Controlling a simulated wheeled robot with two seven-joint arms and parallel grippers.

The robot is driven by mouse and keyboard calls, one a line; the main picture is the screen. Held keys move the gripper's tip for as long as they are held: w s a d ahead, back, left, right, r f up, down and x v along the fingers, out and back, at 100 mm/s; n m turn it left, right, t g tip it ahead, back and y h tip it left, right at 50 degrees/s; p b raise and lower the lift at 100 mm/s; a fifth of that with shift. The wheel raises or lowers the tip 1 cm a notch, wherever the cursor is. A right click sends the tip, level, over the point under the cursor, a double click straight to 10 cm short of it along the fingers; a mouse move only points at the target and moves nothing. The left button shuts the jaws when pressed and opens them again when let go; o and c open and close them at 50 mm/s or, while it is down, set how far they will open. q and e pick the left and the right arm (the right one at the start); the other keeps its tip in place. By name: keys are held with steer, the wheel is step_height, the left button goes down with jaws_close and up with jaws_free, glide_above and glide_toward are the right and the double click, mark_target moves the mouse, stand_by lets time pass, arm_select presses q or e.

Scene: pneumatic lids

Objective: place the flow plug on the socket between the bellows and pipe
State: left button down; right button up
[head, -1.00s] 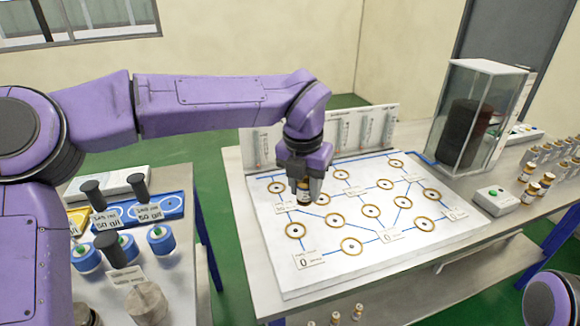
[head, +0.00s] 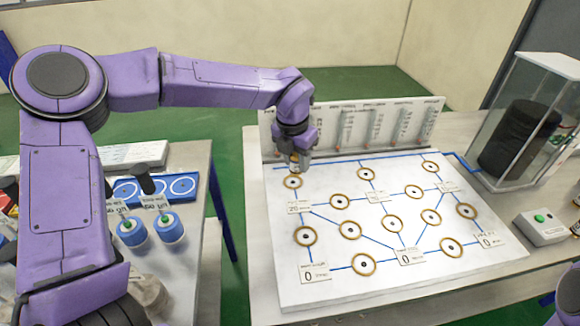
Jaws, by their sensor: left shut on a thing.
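My left gripper (head: 296,163) is shut on a small flow plug (head: 295,168) with a gold-brown body, mostly hidden by the fingers. It is over the back left of the white board (head: 400,275), just behind and above the back-left ring socket (head: 293,182). I cannot tell whether the plug touches the board. The dark ribbed bellows (head: 518,138) stands in a clear case at right. A blue pipe line (head: 458,158) runs from the case along the board's back edge, by the back-right ring socket (head: 430,167). My right gripper is out of view.
An upright gauge panel (head: 375,125) stands behind the board, close to my left gripper. Several ring sockets and number plates cover the board. A grey box with a green button (head: 540,227) sits at right. Blue weights (head: 166,228) and a blue tray stand on the left table.

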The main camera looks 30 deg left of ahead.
arm_select(q)
glide_above(295, 180)
step_height(295, 180, down, 5)
steer(key=shift+d+p, duration=0.1)
steer(key=shift+p, duration=0.3)
steer(key=shift+s+f, duration=0.3)
steer(key=shift+f, duration=0.25)
steer(key=shift+s+f, duration=0.25)
steer(key=shift+f, duration=0.25)
steer(key=shift+s+a+f, duration=0.2)
steer(key=shift+w+d+f, duration=0.1)
steer(key=shift+w+f, duration=0.05)
steer(key=shift+w, duration=0.05)
steer(key=c, duration=0.7)
jaws_free()
steer(key=shift+w+f, duration=0.1)
steer(key=shift+w, duration=0.05)
steer(key=shift+c, duration=0.2)
steer(key=shift+s+r, duration=0.2)
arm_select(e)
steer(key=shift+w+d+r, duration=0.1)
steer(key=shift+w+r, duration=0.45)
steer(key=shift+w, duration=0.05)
